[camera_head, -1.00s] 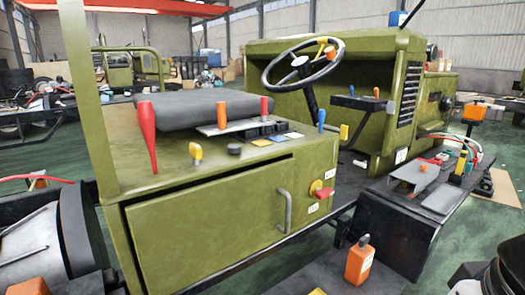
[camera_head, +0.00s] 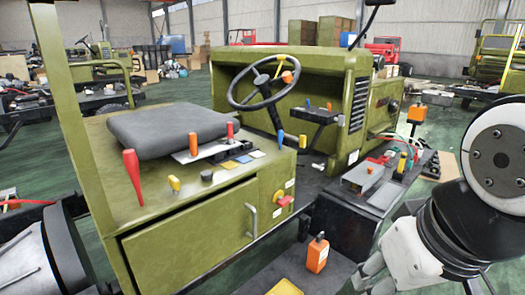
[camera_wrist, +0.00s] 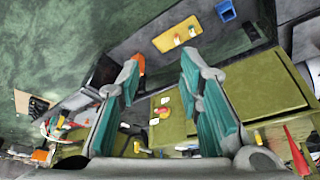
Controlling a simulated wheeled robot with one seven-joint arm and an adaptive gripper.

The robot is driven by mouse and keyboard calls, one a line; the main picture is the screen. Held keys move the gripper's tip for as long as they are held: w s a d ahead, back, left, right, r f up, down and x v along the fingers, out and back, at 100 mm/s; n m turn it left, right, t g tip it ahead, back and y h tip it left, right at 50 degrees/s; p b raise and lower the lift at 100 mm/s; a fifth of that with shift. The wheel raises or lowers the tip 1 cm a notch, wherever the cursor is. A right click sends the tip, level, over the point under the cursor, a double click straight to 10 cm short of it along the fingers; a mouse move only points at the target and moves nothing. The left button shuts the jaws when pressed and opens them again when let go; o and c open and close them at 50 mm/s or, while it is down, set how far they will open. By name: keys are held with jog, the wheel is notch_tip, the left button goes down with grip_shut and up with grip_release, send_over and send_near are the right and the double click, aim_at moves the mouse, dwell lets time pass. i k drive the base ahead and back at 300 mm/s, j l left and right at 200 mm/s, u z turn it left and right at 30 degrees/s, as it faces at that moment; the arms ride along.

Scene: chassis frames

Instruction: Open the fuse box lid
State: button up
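The wires also show small at the left of the wrist view.
The green vehicle body has a side door with a handle (camera_head: 251,221) and a red knob (camera_head: 284,201). An orange bottle (camera_head: 317,254) stands on the low dark platform (camera_head: 265,275). Several coloured levers and a steering wheel (camera_head: 258,88) rise above.

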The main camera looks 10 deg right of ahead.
aim_at(365, 175)
jog(key=i+l, duration=0.4)
jog(key=i, duration=0.15)
jog(key=i+l, duration=0.45)
jog(key=i, duration=0.15)
jog(key=k+z, duration=0.05)
